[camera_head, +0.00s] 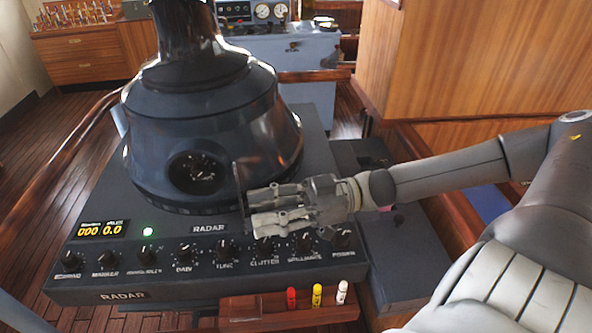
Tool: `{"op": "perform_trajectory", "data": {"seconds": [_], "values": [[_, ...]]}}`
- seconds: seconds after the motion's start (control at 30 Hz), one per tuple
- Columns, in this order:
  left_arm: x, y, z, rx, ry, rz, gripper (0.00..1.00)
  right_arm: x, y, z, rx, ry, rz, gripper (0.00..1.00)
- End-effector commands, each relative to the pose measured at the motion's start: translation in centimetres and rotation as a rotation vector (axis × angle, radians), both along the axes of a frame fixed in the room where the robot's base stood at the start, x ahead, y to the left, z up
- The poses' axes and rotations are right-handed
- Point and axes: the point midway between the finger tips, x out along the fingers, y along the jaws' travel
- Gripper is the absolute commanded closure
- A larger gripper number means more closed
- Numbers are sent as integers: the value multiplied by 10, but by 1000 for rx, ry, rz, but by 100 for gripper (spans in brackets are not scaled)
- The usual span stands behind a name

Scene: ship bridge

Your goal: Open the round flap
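The round flap (240,198) appears as a thin dark plate, seen nearly edge-on. It stands out from the dark radar housing, to the right of a round opening (196,172) with a knob or dial inside. My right gripper (252,211) reaches in from the right, its fingertips at the right side of this plate. They look very close to it; I cannot tell if they touch. Its two fingers lie one above the other, and how far they are parted is unclear. My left gripper is not in view.
The radar console (90,270) has a row of knobs, a lit display (102,229) and a green lamp below the housing. Red, yellow and white small cylinders (317,295) stand on a wooden ledge. A wooden cabinet (480,70) stands behind my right arm. Open floor lies left.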

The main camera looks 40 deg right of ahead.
Motion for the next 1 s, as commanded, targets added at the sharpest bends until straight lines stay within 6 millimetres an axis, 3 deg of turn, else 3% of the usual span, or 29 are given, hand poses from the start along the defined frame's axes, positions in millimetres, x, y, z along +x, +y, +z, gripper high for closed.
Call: {"op": "perform_trajectory", "data": {"seconds": [0.6, 1.0], "values": [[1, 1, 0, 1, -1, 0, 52, -39, -90, 1, -4, -5, -5, 62], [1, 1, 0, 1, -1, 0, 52, -47, -103, 1, -1, -4, -3, 62]]}}
